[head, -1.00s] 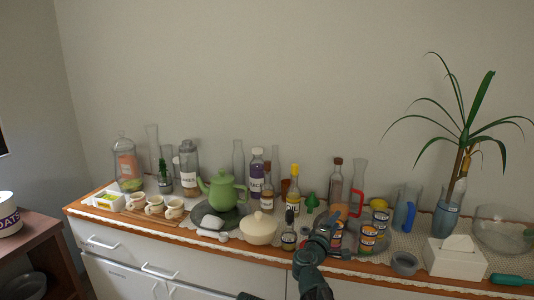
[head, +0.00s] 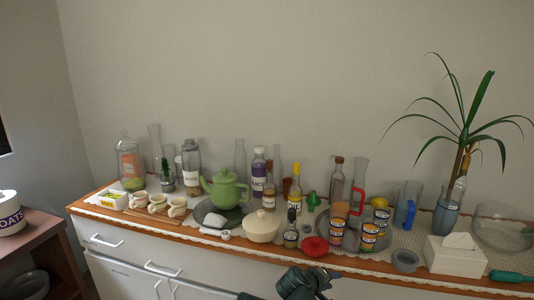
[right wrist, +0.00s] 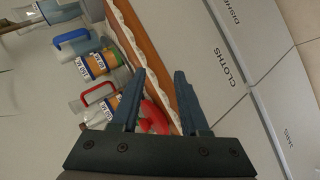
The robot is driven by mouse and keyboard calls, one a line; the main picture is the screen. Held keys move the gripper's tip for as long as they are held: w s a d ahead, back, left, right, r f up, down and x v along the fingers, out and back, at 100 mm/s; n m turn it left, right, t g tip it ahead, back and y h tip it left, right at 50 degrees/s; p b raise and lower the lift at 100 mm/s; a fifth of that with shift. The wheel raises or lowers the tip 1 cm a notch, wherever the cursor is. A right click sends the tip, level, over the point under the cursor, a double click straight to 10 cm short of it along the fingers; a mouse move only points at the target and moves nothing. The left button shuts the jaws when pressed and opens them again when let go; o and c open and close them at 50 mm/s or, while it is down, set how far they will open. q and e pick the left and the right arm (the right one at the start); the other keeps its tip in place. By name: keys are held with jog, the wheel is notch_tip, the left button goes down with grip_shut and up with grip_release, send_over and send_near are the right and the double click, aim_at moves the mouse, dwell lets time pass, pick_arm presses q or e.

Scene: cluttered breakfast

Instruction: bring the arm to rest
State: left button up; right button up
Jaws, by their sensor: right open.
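My right gripper (head: 322,281) is at the bottom of the head view, in front of the sideboard's front edge. In the right wrist view its two dark fingers (right wrist: 160,84) are apart with nothing held between them. A round red object (head: 315,247) lies on the sideboard near the front edge, apart from the gripper. It shows partly behind the left finger in the right wrist view (right wrist: 155,117). My left gripper is not in view.
The sideboard top is crowded: a green teapot (head: 224,190), a cream lidded pot (head: 261,227), labelled cans (head: 369,237), bottles, a grey bowl (head: 405,261), a tissue box (head: 455,258) and a plant (head: 447,214). White drawer fronts (head: 118,252) are below. The wall above is bare.

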jog(key=s+a+f+m+g+y, duration=0.1)
jog(key=s+a+f+g+y, duration=0.3)
jog(key=s+a, duration=0.45)
jog(key=s+a+f+g+y, duration=0.3)
jog(key=s+a+f+g, duration=0.15)
jog(key=s, duration=0.75)
notch_tip(320, 180, up, 13)
jog(key=p, duration=1.4)
jog(key=shift+w+a+r+t, duration=0.15)
jog(key=shift+r+t, duration=0.05)
jog(key=shift+t, duration=0.15)
